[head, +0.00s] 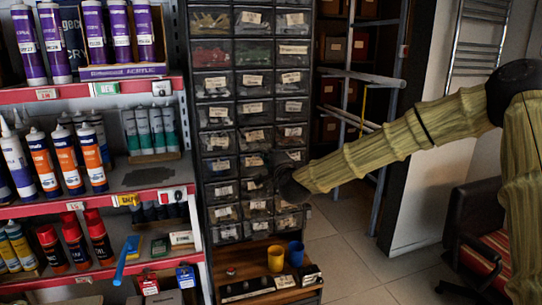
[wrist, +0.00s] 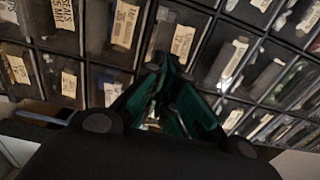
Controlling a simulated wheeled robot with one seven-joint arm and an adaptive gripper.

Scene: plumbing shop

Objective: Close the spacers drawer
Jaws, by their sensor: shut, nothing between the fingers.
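A dark cabinet of small clear-fronted drawers (head: 252,82) with paper labels stands in the middle of the head view. Its drawers also fill the upper part of the wrist view (wrist: 100,40). The labels are too small or blurred to pick out the spacers drawer, and I cannot tell which drawer stands out. My gripper (wrist: 172,62) is shut and empty, its dark green fingers pointing at a labelled drawer front (wrist: 180,38) in the wrist view. I cannot tell whether the tips touch it. In the head view my wrist partly hides the gripper and the lower right drawers.
Red-edged shelves (head: 120,88) with tubes and cartridges stand close on the left. A wooden ledge below the cabinet holds a yellow cup (head: 276,258) and a blue cup (head: 296,253). A metal rack (head: 385,130) stands to the right.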

